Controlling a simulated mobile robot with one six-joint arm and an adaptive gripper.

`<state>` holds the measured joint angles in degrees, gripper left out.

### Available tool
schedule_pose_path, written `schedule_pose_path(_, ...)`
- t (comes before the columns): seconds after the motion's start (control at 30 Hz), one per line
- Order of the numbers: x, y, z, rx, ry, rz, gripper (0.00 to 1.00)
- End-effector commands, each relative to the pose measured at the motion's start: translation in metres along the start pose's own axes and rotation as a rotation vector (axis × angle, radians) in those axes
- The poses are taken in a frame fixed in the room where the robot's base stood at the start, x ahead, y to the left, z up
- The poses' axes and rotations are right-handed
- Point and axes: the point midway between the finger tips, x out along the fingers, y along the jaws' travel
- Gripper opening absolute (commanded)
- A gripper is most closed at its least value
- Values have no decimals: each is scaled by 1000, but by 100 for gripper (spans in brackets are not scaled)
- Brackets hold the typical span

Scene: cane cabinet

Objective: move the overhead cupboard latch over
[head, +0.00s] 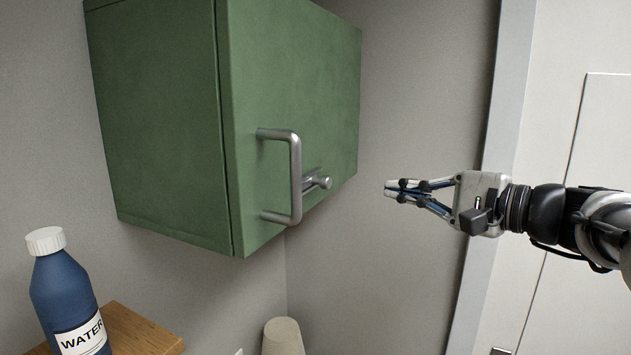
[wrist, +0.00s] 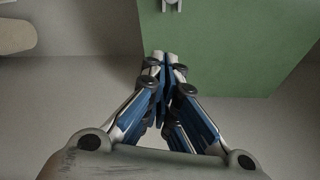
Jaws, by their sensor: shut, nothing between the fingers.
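The green overhead cupboard (head: 300,75) hangs on the grey wall, with its front door facing right. A silver bar handle (head: 296,180) stands out from the door. The latch (head: 318,183), a small silver piece with a round knob, sits just right of the handle, near the door's lower edge. My gripper (head: 388,189) is to the right of the latch, at about its height in the picture, with a clear gap between them. Its fingers are shut together and empty. In the wrist view the cupboard (wrist: 235,50) is ahead, with part of a silver fitting (wrist: 172,4) at the top edge.
A blue water bottle (head: 66,295) with a white cap stands by a wooden surface (head: 140,330) at lower left. A beige rounded object (head: 283,338) is below the cupboard. A white door frame (head: 500,110) is behind my arm. The space between my gripper and the cupboard looks clear.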

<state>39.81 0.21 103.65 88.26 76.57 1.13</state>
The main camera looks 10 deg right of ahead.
Motion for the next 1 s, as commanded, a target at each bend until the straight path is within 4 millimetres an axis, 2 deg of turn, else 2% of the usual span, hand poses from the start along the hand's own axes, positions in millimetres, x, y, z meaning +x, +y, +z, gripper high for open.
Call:
schedule_pose_path(0.17,12,0,1,0,-3,1,0)
schedule_pose_path(0.27,29,0,2,1,-5,2,0)
schedule_pose_path(0.6,101,0,2,1,-6,3,0)
schedule_pose_path(0.8,91,-1,28,-3,-1,1,0)
schedule_pose_path(1.0,87,0,38,-1,-1,2,0)
